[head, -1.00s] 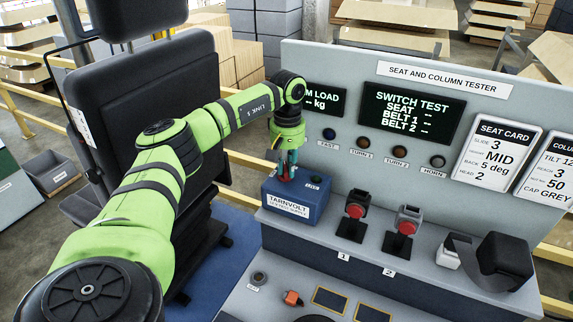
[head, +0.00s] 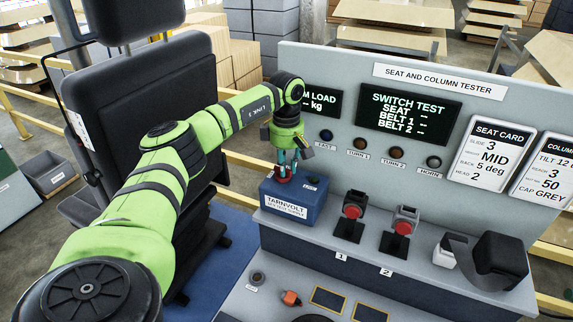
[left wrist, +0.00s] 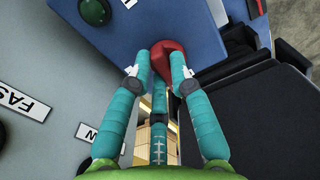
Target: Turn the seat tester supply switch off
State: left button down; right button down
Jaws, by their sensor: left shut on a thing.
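The seat tester supply is a blue box (head: 292,209) marked TARNVOLT TESTER SUPPLY, standing on the left end of the tester's ledge. Its red switch knob (left wrist: 167,60) sits on top of the box, and it shows in the head view (head: 283,178) below my fingers. My left gripper (left wrist: 163,75) points down at the box and is shut on the red knob, with teal fingers on both sides of it. The fingers hide part of the knob. A green round lamp or button (left wrist: 93,10) is on the same blue face. My right gripper is not in view.
Two red-button buckle stands (head: 352,211) (head: 404,227) stand right of the box on the ledge. The grey tester panel (head: 325,75) rises behind, with a SWITCH TEST screen (head: 408,115). A black seat (head: 150,110) is at left.

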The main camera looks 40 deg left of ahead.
pick_arm(q)
jog(key=shift+a+n, duration=0.1)
jog(key=shift+n, duration=0.6)
jog(key=c, duration=1.1)
grip_release()
notch_tip(320, 180, up, 12)
jog(key=shift+a, duration=0.1)
